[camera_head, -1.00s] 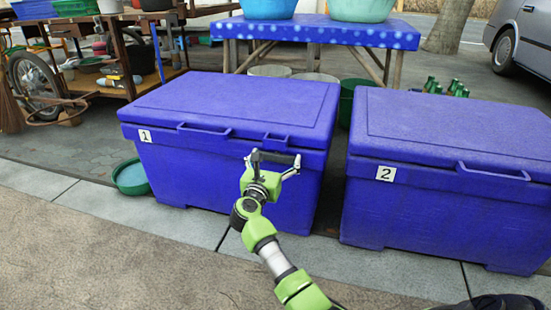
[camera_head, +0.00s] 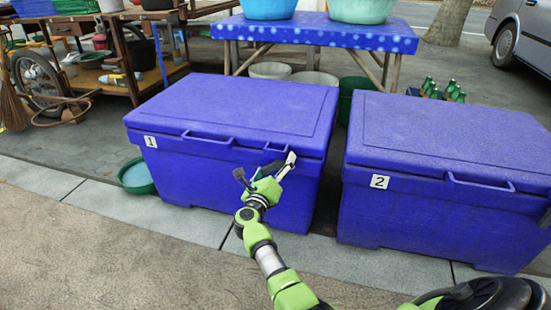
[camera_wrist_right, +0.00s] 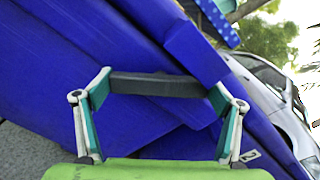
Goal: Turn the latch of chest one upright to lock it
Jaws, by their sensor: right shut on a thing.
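Chest one (camera_head: 190,168) is a closed blue chest with a white "1" label, left of centre in the head view. Its front wall also fills much of the wrist view (camera_wrist_right: 60,60). My right gripper (camera_head: 265,168) is at its front, right of the lid's handle, slanting up to the right. In the wrist view the fingers (camera_wrist_right: 158,92) are shut on the two ends of a dark grey bar (camera_wrist_right: 155,84), apparently the latch. A blue block on the chest (camera_wrist_right: 196,52) lies just beyond it. In the head view the gripper largely hides the bar. My left gripper is out of view.
Chest two (camera_head: 430,210), also blue and closed, stands to the right across a narrow gap. A green basin (camera_head: 137,178) sits at chest one's left side. A blue table (camera_head: 315,32) with basins is behind. The pavement in front is clear.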

